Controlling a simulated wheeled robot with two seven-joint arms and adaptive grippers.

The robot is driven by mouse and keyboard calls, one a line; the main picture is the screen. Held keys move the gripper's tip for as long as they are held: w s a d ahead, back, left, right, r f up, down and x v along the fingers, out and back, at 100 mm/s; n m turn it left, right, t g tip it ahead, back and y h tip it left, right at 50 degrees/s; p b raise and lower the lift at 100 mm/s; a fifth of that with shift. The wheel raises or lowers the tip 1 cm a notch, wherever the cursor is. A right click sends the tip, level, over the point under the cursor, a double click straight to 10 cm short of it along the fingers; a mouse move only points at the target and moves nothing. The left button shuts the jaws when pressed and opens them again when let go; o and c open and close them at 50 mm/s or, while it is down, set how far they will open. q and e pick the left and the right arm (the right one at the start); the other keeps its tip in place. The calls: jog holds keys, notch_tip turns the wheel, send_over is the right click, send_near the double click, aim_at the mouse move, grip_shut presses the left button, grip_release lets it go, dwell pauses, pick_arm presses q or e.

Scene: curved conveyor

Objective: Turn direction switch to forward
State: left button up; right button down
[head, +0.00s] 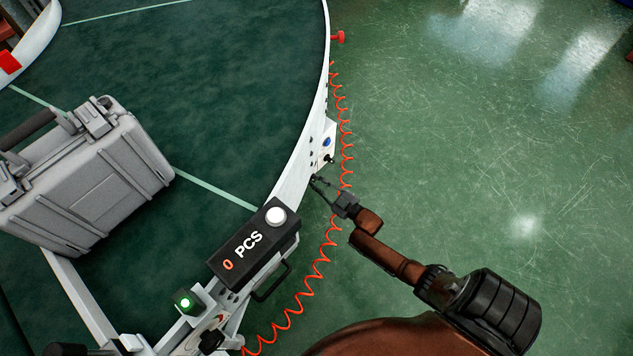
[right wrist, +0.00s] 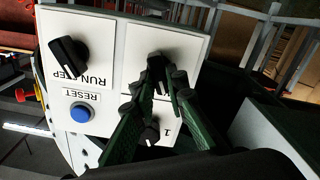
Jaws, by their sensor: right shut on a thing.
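The white control panel (right wrist: 110,45) fills the left and middle of the right wrist view. A black knob (right wrist: 156,60) sits in its right-hand section, between my right gripper's fingertips (right wrist: 166,82). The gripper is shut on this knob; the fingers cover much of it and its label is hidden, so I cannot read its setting. In the head view my right gripper (head: 318,182) reaches the conveyor's outer side, just below the panel's blue button. My left gripper is not in view.
The panel also has a RUN/STEP knob (right wrist: 68,56), a blue RESET button (right wrist: 81,113) and another black knob (right wrist: 150,135) beside my fingers. A grey case (head: 85,180) lies on the conveyor. A PCS counter box (head: 250,245) and a red coiled cable (head: 322,262) are close to my right arm.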

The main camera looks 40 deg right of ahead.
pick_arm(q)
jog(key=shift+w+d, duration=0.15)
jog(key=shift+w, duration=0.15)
pick_arm(e)
jog(key=shift+f+n, duration=0.1)
jog(key=shift+n, duration=0.3)
jog(key=c, duration=2.3)
grip_release()
jog(key=shift+c, duration=0.2)
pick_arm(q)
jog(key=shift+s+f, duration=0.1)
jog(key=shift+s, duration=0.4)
pick_arm(e)
jog(key=o, duration=0.4)
jog(key=shift+s, duration=0.25)
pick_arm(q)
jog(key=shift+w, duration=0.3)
pick_arm(e)
jog(key=s, duration=1.1)
jog(key=shift+s+d, duration=0.25)
jog(key=shift+d, duration=0.2)
